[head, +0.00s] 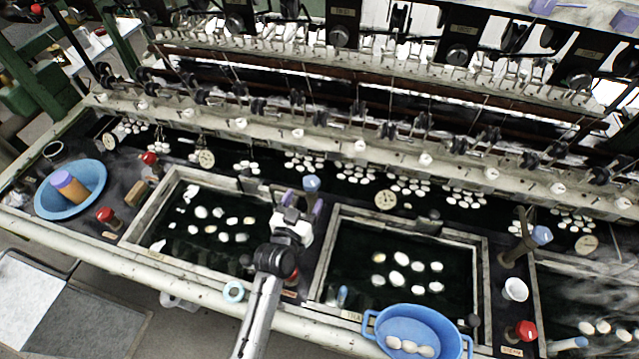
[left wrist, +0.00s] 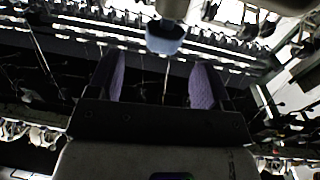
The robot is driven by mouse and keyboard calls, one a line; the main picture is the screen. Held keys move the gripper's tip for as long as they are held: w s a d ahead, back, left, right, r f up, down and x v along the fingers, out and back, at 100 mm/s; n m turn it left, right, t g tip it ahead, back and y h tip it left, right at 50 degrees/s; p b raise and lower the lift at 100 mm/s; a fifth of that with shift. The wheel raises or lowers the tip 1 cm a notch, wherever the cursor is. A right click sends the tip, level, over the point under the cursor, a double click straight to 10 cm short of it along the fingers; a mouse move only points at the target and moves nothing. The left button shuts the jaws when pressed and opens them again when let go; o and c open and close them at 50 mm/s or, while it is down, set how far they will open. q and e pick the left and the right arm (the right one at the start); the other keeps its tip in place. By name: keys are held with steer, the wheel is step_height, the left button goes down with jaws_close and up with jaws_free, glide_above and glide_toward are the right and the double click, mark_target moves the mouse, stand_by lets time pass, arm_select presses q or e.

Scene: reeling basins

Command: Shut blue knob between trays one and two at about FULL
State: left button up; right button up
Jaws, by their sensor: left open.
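A blue knob (head: 311,183) stands on the dark strip between the left tray (head: 150,215) and the middle tray (head: 325,255). My left gripper (head: 303,201) is over that strip, just in front of the knob, with its purple fingers apart and nothing between them. In the left wrist view the knob (left wrist: 165,38) shows beyond the fingertips, roughly centred between the open fingers (left wrist: 160,75). A gap seems to remain between fingers and knob. The knob's markings cannot be read. My right gripper is not in view.
A second blue knob (head: 542,235) stands right of the middle tray. Red knobs (head: 106,215) and a white cup (head: 515,289) stand on the strips. A blue basin (head: 420,318) sits at the front, another (head: 92,190) at the left. Reeling machinery and a pale rail (head: 360,146) run behind.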

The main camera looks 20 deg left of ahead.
mark_target(308, 189)
arm_select(q)
steer(key=w, duration=0.6)
steer(key=shift+w+a+r, duration=0.1)
steer(key=shift+w+a, duration=0.1)
steer(key=shift+w, duration=0.1)
steer(key=c, duration=0.9)
